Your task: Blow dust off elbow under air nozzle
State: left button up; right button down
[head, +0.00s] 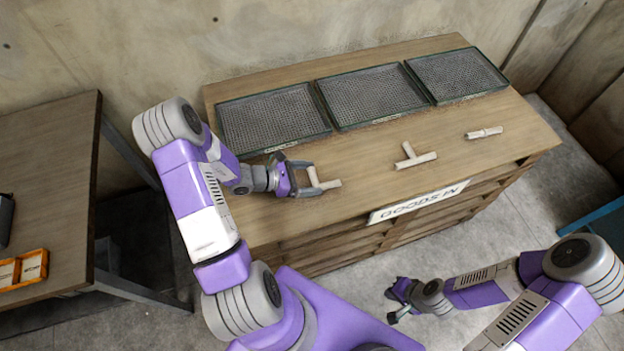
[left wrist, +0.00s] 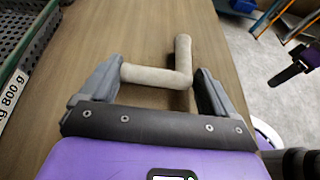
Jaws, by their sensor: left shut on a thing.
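The elbow (head: 326,184) is a pale grey L-shaped pipe piece at the near left of the goods-in table. My left gripper (head: 303,179) is shut on it. In the left wrist view the elbow (left wrist: 158,76) has one leg spanning between the fingers of the left gripper (left wrist: 157,72), and the other leg points away. A dark shadow lies beside it; I cannot tell whether it touches the tabletop. My right gripper (head: 399,300) hangs over the floor in front of the table, apart from everything; its jaws are too small to read. I see no air nozzle.
A pale tee (head: 415,158) and a straight pipe piece (head: 484,132) lie further right on the wooden table (head: 375,175). Mesh trays (head: 273,118) line its back. A sign (head: 418,200) is on its front edge. Another table (head: 45,175) with an orange box (head: 24,269) stands left.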

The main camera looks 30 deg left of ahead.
pick_arm(q)
notch_tip(320, 180, up, 9)
jog(key=p, duration=0.2)
